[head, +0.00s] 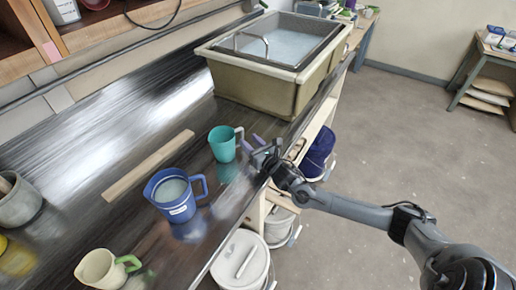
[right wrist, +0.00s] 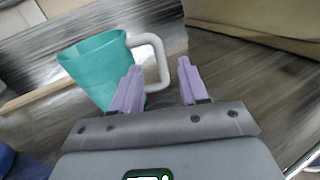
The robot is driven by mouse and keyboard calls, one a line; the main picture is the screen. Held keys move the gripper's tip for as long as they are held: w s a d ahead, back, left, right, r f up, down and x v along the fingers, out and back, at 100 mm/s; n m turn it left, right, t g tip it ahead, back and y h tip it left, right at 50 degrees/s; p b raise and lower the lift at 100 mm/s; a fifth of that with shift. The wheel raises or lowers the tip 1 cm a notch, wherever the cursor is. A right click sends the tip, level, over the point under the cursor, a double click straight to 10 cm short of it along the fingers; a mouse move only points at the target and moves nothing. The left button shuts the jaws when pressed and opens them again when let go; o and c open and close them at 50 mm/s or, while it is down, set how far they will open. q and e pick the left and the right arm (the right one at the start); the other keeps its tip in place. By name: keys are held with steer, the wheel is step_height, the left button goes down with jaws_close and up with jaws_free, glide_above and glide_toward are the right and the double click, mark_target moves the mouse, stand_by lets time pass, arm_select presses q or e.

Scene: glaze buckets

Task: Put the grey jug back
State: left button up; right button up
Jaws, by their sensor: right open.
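No all-grey jug shows. A teal jug with a light grey handle (head: 222,146) stands upright on the dark bench, and it also shows in the right wrist view (right wrist: 98,66). My right gripper (head: 252,142) is open at its handle side. In the right wrist view the purple fingertips (right wrist: 160,68) appear on either side of the handle's outer bar; I cannot tell whether they touch it. A blue jug (head: 173,196) with whitish contents stands nearer. A cream jug with a green handle (head: 100,270) stands at the near edge. My left gripper is not in view.
A large sink-like basin (head: 255,92) stands behind the teal jug. A wooden strip (head: 148,166) lies left of the jugs. A grey pot (head: 17,200) stands at far left. Lidded buckets (head: 240,264) sit below the bench's right edge. The bench between strip and basin is clear.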

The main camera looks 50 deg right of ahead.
steer(key=shift+s+a, duration=0.2)
steer(key=shift+s, duration=0.9)
steer(key=shift+s+a, duration=0.15)
steer(key=shift+s, duration=0.95)
